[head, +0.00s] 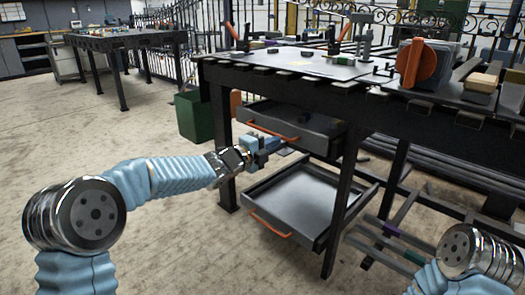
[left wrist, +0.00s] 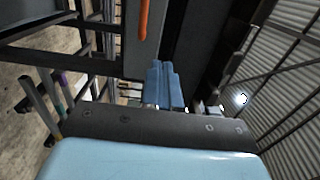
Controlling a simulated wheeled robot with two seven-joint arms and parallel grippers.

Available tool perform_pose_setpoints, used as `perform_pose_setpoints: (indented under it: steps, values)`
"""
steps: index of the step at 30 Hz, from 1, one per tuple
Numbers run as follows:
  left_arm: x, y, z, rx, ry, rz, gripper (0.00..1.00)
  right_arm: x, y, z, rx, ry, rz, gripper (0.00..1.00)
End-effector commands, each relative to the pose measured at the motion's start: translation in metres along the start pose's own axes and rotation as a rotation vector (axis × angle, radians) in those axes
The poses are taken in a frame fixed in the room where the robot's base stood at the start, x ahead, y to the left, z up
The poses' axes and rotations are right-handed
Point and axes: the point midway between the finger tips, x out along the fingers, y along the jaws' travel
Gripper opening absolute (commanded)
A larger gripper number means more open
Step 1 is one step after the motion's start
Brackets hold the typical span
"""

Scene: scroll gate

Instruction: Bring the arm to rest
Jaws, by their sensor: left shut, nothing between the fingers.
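My left arm reaches in from the left in the head view. Its gripper (head: 282,153) is in front of the workbench drawers, near the gap between the upper and lower drawer. The blue fingers (left wrist: 166,86) are together and empty in the left wrist view. An orange drawer handle (left wrist: 144,18) shows just beyond them there. I cannot tell whether the fingers touch the drawer. Part of my right arm (head: 468,255) shows at the lower right of the head view; its gripper is out of the picture.
The dark workbench (head: 285,80) carries clamps and an orange-and-grey machine (head: 416,63). Its upper drawer (head: 300,122) and lower drawer (head: 300,200) are both pulled out. A green bin (head: 190,115) stands behind its left leg. The floor (head: 170,240) at left is clear.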

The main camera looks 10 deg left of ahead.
Motion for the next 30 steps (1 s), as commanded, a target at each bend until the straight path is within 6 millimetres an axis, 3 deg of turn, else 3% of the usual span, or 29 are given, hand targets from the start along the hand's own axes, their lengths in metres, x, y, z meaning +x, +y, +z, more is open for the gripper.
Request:
perform_pose_setpoints:
  steps: [3,7,11,14,17,21,24,27,30]
  values:
    - [-0.020,0.000,0.001,0.000,-0.003,0.000,0.00,0.003,0.001,0.000,0.000,-0.001,-0.001,0.43]
    - [-0.031,0.001,0.000,-0.005,-0.001,0.002,0.00,0.003,0.001,0.000,0.000,-0.001,-0.001,0.43]
    - [-0.036,0.030,0.001,-0.131,-0.022,0.056,0.00,-0.004,-0.002,0.000,-0.001,-0.002,-0.001,0.43]
    - [-0.042,0.089,-0.001,-0.384,-0.079,0.160,0.00,-0.015,-0.007,0.001,-0.002,-0.002,-0.002,0.43]
    - [-0.065,0.169,-0.011,-0.732,-0.192,0.302,0.00,-0.029,-0.013,0.001,-0.004,-0.003,-0.003,0.43]
    - [-0.122,0.273,-0.044,-1.217,-0.433,0.493,0.00,-0.045,-0.021,0.002,-0.007,-0.004,-0.004,0.43]
    - [-0.177,0.332,-0.080,-1.528,-0.658,0.615,0.00,-0.057,-0.026,0.003,-0.009,-0.006,-0.005,0.43]
    - [-0.236,0.373,-0.120,-1.783,-0.909,0.712,0.00,-0.067,-0.031,0.003,-0.011,-0.007,-0.006,0.43]
    - [-0.288,0.394,-0.156,-1.961,-1.146,0.775,0.00,-0.074,-0.034,0.004,-0.012,-0.008,-0.007,0.43]
